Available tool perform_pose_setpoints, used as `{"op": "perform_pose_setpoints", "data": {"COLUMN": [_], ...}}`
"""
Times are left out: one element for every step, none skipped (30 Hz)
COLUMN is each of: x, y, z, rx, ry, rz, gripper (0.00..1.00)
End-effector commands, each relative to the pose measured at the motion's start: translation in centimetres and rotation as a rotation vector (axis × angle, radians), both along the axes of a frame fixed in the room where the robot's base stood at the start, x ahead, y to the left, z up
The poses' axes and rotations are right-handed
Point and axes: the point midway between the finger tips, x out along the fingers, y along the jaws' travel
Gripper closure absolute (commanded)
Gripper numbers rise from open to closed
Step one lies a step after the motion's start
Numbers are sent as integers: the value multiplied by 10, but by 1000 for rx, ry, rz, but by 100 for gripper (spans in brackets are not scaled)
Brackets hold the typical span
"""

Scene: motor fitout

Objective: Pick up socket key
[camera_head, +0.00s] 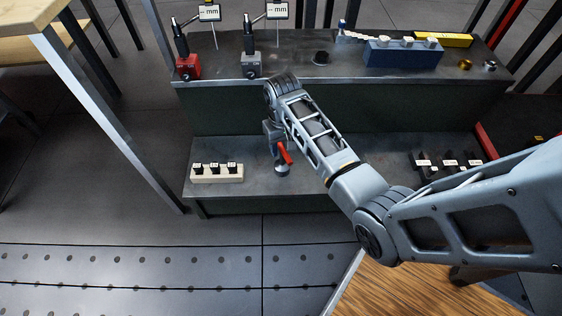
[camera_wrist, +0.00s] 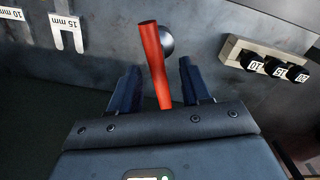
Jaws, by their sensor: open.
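The socket key (camera_head: 284,153) has a red bar handle and a silver round part beneath it. It stands on the lower shelf of the grey bench, partly hidden by my arm. In the wrist view the red handle of the key (camera_wrist: 152,55) runs lengthwise between the fingers, with the silver part behind it at the right. My gripper (camera_wrist: 157,80) is open, with one dark finger on each side of the handle. Clear gaps show between the handle and both fingers. In the head view my gripper (camera_head: 273,134) is right at the key, mostly hidden by my wrist.
A pale rack with several black numbered sockets (camera_head: 217,173) is left of the key on the lower shelf (camera_head: 320,152). Labelled gauges (camera_head: 447,164) lie to the right. The upper shelf holds a red-based stand (camera_head: 188,67), a grey-based stand (camera_head: 251,65) and a blue block (camera_head: 403,55).

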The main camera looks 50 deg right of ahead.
Motion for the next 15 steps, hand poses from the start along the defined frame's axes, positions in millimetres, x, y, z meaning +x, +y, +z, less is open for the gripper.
{"op": "perform_pose_setpoints", "data": {"x": [0,1,1,1,2,2,3,3,4,4,4,4,4,4,4], "y": [-1,-1,-1,-2,-2,-3,-4,-4,-5,-5,-5,-5,-5,-5,-5], "z": [-4,-6,-9,-12,-16,-21,-25,-29,-35,-39,-44,-48,-51,-53,-54], "rx": [0,0,0,0,0,-1,-1,-1,0,0,0,-1,-1,-1,-1], "ry": [-1,-1,-1,-1,-1,-2,-2,-2,-1,-1,-1,-2,-2,-2,-2], "rz": [0,0,0,0,0,-1,-1,-1,-1,0,0,0,0,0,0], "gripper": [53,53,53,53,53,53,53,53,53,53,53,53,53,53,53]}}
